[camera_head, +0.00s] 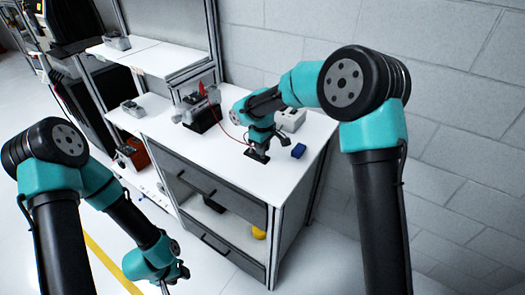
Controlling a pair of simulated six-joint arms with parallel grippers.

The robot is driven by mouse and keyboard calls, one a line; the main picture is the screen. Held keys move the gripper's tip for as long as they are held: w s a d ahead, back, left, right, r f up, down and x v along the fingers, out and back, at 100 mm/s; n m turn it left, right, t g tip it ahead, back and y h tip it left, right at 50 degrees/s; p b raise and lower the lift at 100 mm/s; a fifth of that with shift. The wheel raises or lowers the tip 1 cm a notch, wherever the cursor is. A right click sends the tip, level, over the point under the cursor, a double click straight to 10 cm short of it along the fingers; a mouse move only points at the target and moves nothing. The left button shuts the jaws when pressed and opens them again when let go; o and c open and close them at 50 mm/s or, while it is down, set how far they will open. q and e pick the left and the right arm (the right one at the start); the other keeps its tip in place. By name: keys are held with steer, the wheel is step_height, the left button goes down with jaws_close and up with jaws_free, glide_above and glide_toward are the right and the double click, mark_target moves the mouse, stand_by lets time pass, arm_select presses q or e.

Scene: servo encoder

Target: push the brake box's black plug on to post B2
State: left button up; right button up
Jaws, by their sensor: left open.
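My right gripper (256,150) points down close to the white bench top, near its front edge; its fingers are too small and dark to read. A black plug cannot be picked out there. A thin red lead runs from the grey device (199,107) on the bench towards this gripper. A pale grey box (291,119) stands behind my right gripper, partly covered by the arm; I cannot tell whether it is the brake box. Post B2 cannot be made out. My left gripper (166,287) is open at the bottom edge, low in front of the bench and away from it.
A small blue block (299,150) lies right of my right gripper. The white bench (235,178) has drawers and an open shelf with a yellow object (259,233). Grey boxes stand on shelves at the left. A block wall closes off the right.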

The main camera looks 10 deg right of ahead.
steer(key=shift+r, duration=0.25)
jaws_close()
steer(key=shift+r, duration=2.3)
steer(key=shift+s+a+f+m, duration=0.2)
steer(key=shift+s+f+m, duration=0.15)
steer(key=shift+m, duration=0.35)
steer(key=s+f+m, duration=0.1)
steer(key=m, duration=0.2)
steer(key=s+a+f+m, duration=0.1)
steer(key=m, duration=0.2)
steer(key=s+a+f+m, duration=0.1)
steer(key=s+f+m, duration=0.1)
steer(key=m, duration=0.1)
steer(key=shift+a, duration=0.2)
steer(key=shift+s+a+f+m, duration=0.15)
steer(key=shift+s+f+m, duration=0.15)
steer(key=shift+m, duration=0.35)
steer(key=shift+s+a+f+m, duration=0.1)
steer(key=shift+s+f+m, duration=0.15)
steer(key=shift+m, duration=0.4)
